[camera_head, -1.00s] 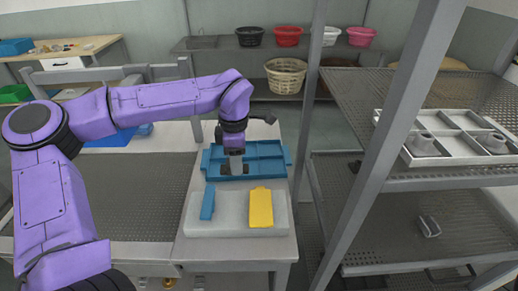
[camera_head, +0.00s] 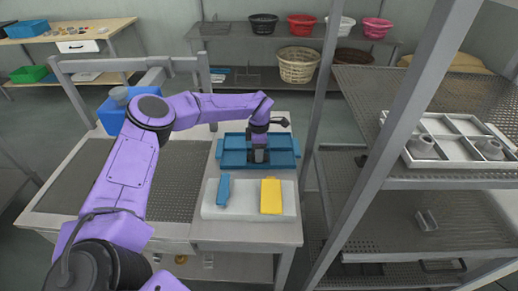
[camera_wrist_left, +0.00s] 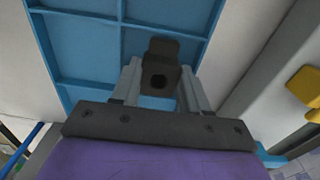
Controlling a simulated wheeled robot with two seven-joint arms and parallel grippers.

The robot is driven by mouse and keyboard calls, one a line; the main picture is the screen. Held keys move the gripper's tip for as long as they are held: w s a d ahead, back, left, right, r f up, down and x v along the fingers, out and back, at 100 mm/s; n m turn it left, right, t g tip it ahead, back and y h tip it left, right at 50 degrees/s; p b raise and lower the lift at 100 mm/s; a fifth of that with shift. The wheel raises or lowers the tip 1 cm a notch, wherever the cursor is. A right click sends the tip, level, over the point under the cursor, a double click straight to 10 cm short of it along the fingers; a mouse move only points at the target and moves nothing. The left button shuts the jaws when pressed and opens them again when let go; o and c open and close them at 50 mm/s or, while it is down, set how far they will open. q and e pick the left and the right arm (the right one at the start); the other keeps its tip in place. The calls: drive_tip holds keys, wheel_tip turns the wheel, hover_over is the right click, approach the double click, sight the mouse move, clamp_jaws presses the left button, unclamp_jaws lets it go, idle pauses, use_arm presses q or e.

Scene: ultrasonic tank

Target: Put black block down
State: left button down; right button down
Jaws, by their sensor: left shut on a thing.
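My left gripper (camera_head: 259,147) is over the blue divided tray (camera_head: 230,158) on the table. The blue tray's compartments (camera_wrist_left: 88,44) lie beyond the block there. In the head view the block is small and dark against the gripper, and I cannot tell whether it touches the tray floor. My right gripper is not in view.
A white board (camera_head: 245,212) in front of the tray carries a blue piece (camera_head: 223,190) and a yellow piece (camera_head: 271,195). A metal rack (camera_head: 425,180) stands at the right, its post close to the table. A dark perforated surface (camera_head: 175,190) lies to the left.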

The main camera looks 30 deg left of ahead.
use_arm(q)
drive_tip(key=shift+w+f, duration=0.2)
drive_tip(key=shift+w, duration=0.05)
drive_tip(key=c, duration=0.8)
unclamp_jaws()
drive_tip(key=shift+f, duration=0.1)
drive_tip(key=shift+c, duration=0.2)
drive_tip(key=shift+s+r, duration=0.1)
drive_tip(key=shift+r, duration=0.1)
wheel_tip(320, 180, up, 12)
drive_tip(key=b, duration=0.2)
drive_tip(key=shift+b, duration=0.3)
